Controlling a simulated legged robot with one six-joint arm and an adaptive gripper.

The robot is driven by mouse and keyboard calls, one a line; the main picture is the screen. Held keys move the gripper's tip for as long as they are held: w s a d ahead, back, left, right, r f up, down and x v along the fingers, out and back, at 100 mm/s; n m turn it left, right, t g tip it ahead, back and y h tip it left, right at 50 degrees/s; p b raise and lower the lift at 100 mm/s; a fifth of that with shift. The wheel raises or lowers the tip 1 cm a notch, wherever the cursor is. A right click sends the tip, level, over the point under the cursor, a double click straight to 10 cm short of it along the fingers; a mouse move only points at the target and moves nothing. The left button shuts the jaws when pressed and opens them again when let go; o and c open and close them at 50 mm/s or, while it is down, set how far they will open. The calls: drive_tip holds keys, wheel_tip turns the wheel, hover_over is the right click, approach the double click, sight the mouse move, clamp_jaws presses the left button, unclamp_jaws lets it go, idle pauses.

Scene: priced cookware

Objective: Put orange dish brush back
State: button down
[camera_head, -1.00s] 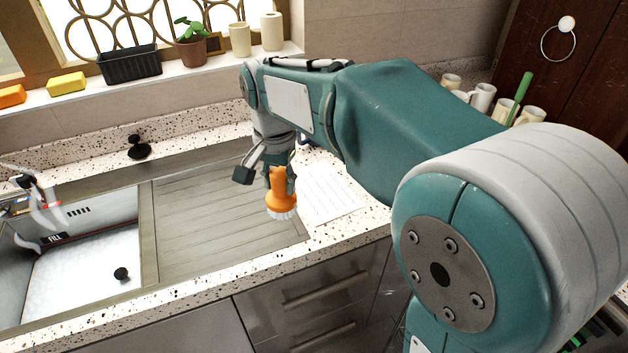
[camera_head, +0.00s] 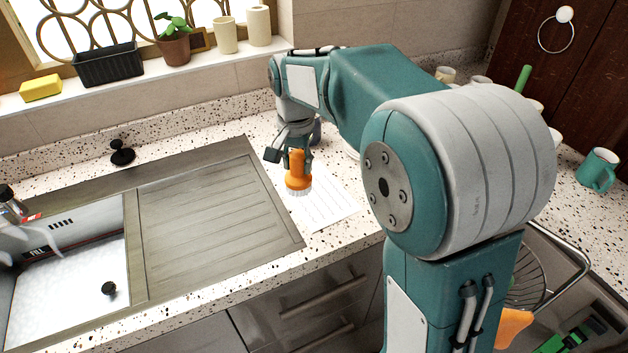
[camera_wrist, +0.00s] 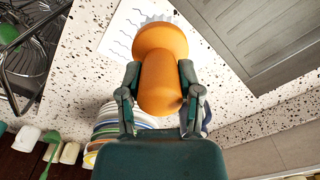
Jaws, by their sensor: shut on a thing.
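The orange dish brush (camera_head: 298,172) has an orange handle and pale bristles, and hangs bristles-down in my gripper (camera_head: 297,152). It is over the counter near a white sheet with printed lines (camera_head: 328,205). In the wrist view, the fingers of my gripper (camera_wrist: 160,90) are shut on both sides of the orange handle (camera_wrist: 160,70). Pale bristles show past its wide end, over the lined sheet (camera_wrist: 118,35). I cannot tell how high the brush is above the counter.
A steel drainboard (camera_head: 205,215) and sink (camera_head: 70,275) lie to the left. A yellow sponge (camera_head: 40,88), black planter (camera_head: 107,64) and potted plant (camera_head: 173,45) stand on the sill. A green mug (camera_head: 598,170) is at right. Stacked striped plates (camera_wrist: 108,120) sit near my gripper.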

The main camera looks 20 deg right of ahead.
drive_tip(key=w+d+f, duration=0.1)
drive_tip(key=f, duration=0.2)
drive_tip(key=w+d+f, duration=0.1)
drive_tip(key=d+f, duration=0.1)
drive_tip(key=f, duration=0.1)
drive_tip(key=w+d+f, duration=0.1)
drive_tip(key=f, duration=0.2)
drive_tip(key=shift+w+d+f, duration=0.25)
drive_tip(key=shift+w, duration=0.1)
drive_tip(key=shift+c, duration=1.4)
unclamp_jaws()
drive_tip(key=shift+r, duration=0.1)
